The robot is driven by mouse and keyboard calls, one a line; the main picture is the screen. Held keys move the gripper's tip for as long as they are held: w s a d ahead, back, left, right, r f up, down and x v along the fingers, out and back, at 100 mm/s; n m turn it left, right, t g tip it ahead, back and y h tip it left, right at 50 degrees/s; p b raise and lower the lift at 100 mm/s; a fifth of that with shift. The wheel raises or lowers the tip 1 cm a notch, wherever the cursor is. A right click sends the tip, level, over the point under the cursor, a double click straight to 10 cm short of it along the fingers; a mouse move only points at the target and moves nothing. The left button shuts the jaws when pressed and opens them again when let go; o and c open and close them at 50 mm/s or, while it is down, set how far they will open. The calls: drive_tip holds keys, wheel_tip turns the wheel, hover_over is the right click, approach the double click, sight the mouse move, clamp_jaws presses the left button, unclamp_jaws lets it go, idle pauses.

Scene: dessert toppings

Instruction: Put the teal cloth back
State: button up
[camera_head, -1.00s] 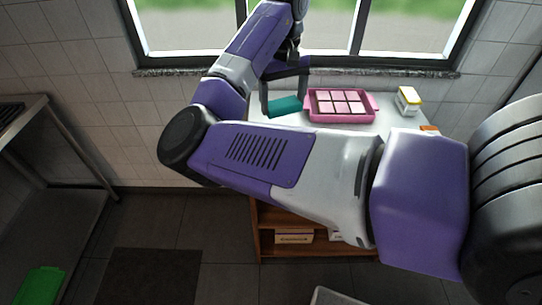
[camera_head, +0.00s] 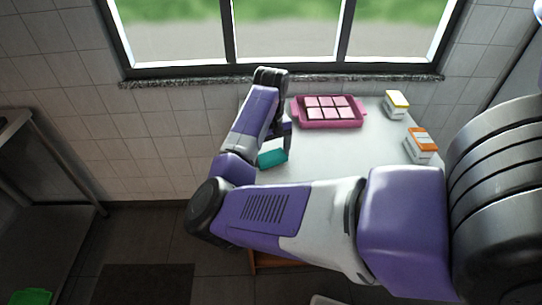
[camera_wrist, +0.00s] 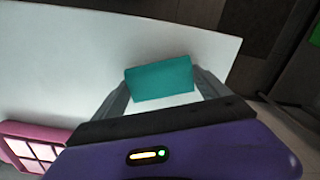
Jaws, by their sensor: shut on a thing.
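The teal cloth (camera_wrist: 160,79) is a small folded block between the two fingers of my gripper (camera_wrist: 163,85) in the wrist view. My gripper is shut on it. In the head view the teal cloth (camera_head: 273,158) shows at the left side of the white table (camera_head: 335,150), below my gripper (camera_head: 284,142), which is partly hidden by my arm. I cannot tell whether the cloth touches the table top.
A pink tray (camera_head: 328,125) with several pink-topped squares stands at the back of the table. A yellow-topped box (camera_head: 396,105) and an orange-topped box (camera_head: 421,146) stand on the right. The table's middle is clear. A green item (camera_head: 31,297) lies at lower left.

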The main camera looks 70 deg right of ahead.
sight(271, 156)
drive_tip(key=shift+f, duration=0.55)
drive_tip(key=shift+f, duration=0.15)
drive_tip(key=o, duration=1.1)
drive_tip(key=shift+o, duration=0.2)
wheel_tip(271, 156, up, 12)
drive_tip(key=shift+r, duration=0.2)
